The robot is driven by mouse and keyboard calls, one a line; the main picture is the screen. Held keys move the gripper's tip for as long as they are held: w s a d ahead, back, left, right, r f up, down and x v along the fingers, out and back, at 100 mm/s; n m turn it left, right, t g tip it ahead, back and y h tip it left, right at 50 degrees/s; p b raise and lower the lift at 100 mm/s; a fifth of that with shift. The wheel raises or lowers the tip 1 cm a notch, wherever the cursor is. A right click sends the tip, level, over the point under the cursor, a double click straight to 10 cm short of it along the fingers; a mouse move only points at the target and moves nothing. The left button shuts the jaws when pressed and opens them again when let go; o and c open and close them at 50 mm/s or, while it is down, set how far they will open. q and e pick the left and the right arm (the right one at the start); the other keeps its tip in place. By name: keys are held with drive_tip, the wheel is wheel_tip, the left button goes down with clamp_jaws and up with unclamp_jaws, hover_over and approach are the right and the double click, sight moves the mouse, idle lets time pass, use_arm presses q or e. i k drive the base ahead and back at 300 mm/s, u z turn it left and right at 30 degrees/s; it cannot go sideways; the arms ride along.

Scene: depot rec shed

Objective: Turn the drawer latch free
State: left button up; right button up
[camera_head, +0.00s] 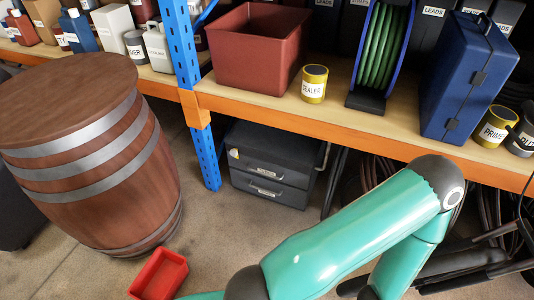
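A dark grey chest with two drawers (245,183) stands on the floor under the shelf, just right of the blue upright. A small silver fitting sits on the upper drawer (262,171) and another on the lower drawer (266,190). They are too small to tell which is the latch or how it is turned. A curved grey bar shows at the chest's right side. Neither of my grippers is in view. My teal arm crosses the lower right, in front of the floor to the right of the chest.
A wooden barrel (95,165) stands left, with a red open bin (158,275) on the floor beside it. The orange shelf edge (290,122) overhangs the chest. Hoses lie at right.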

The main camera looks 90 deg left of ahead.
sight(234, 152)
drive_tip(key=z, duration=0.35)
drive_tip(key=i, duration=0.4)
drive_tip(key=u, duration=2.75)
drive_tip(key=i, duration=0.3)
drive_tip(key=u, duration=1.7)
drive_tip(key=k, duration=0.45)
drive_tip(key=u, duration=0.55)
drive_tip(key=i, duration=1.45)
drive_tip(key=z, duration=0.45)
